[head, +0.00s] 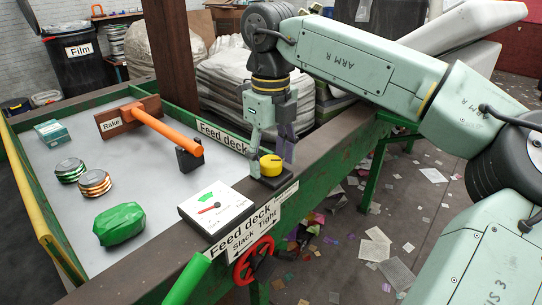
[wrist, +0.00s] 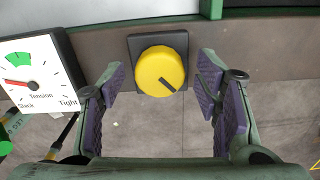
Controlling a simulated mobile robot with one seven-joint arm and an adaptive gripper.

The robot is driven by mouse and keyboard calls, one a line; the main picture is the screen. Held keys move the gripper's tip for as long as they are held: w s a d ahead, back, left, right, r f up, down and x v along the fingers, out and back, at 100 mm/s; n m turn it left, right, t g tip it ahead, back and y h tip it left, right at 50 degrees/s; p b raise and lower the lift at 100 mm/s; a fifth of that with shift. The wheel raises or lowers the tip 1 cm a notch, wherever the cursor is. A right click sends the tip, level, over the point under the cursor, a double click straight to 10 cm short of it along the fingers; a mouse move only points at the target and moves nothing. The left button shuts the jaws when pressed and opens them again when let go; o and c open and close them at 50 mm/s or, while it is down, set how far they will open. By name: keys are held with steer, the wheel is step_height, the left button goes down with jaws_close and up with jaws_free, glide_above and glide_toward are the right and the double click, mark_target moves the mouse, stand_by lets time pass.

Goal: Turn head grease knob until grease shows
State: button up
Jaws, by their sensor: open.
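A round yellow knob (head: 271,165) sits on a dark square base at the deck's right rail. In the wrist view the knob (wrist: 160,69) has a dark pointer line aimed to the lower right. The base (wrist: 179,41) around it looks plain and dark. My gripper (head: 270,150) is open and comes down over the knob. In the wrist view the purple pads of my gripper (wrist: 162,85) stand to either side of the knob, with gaps visible. Beside it, a tension dial (wrist: 38,73) has a green band at its top and a red needle pointing left, above "Slack".
The feed deck (head: 150,163) has a green frame. A red handwheel (head: 253,261) is below the "Slack Tight" sign. Scraps litter the floor.

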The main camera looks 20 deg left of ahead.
mark_target(271, 160)
step_height(271, 160, up, 8)
steer(key=shift+f, duration=0.2)
stand_by(0.3)
